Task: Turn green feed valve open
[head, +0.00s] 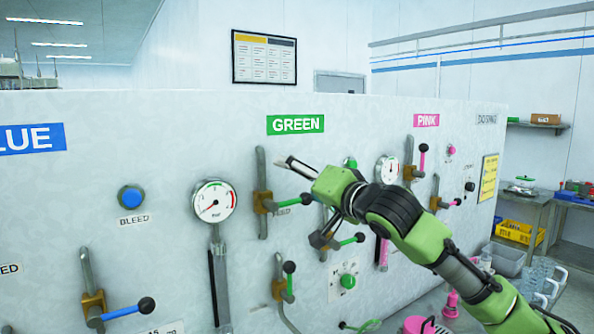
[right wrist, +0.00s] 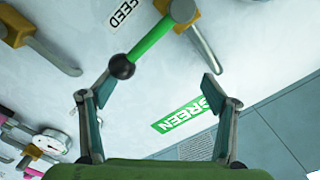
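The green feed valve (head: 263,203) is on the panel under the GREEN sign, a brass body on an upright grey pipe. Its lever points right, across the pipe, ending in a black knob (head: 306,198). In the right wrist view its green lever (right wrist: 152,42) and black ball show by the FEED label. My right gripper (head: 294,164) is above and slightly right of the valve in the head view. It is open and empty; in the wrist view its fingers (right wrist: 158,86) are spread, with the ball between and beyond them, nearer the left finger. My left gripper is out of view.
A pressure gauge (head: 214,201) is left of the valve. Other levers sit close by: a green-handled one (head: 345,241) below right, another (head: 289,268) below, and pink ones (head: 423,161) farther right. The panel above the valve, around the GREEN sign (head: 295,124), is clear.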

